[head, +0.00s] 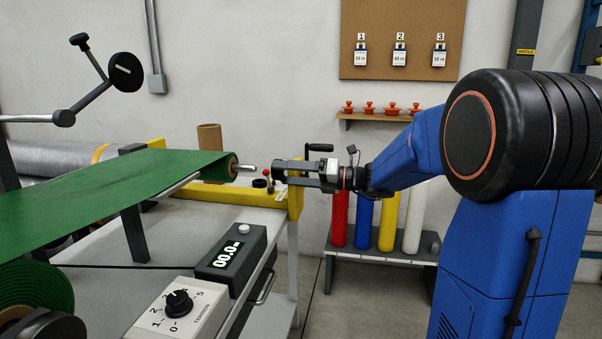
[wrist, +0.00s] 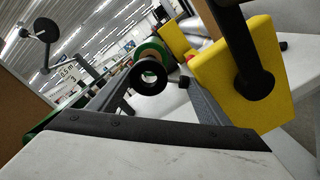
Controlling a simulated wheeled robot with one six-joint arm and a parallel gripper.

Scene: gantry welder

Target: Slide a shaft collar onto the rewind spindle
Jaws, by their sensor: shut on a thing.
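My gripper (head: 279,172) is level at the right of the machine, its fingers pointing left. It is shut on a black shaft collar (wrist: 138,80), a ring between the fingertips with its hole facing the wrist camera. The rewind spindle (head: 247,168) is a short silver shaft sticking out to the right from the core of the green roll (head: 232,166). In the head view a small gap separates the spindle's tip from the fingertips. In the wrist view the green roll end (wrist: 151,49) shows behind the collar; the spindle is mostly hidden by the collar.
A yellow frame (head: 228,195) with a crank handle (head: 318,148) stands close to the gripper; in the wrist view its yellow block (wrist: 250,75) is beside the right finger.

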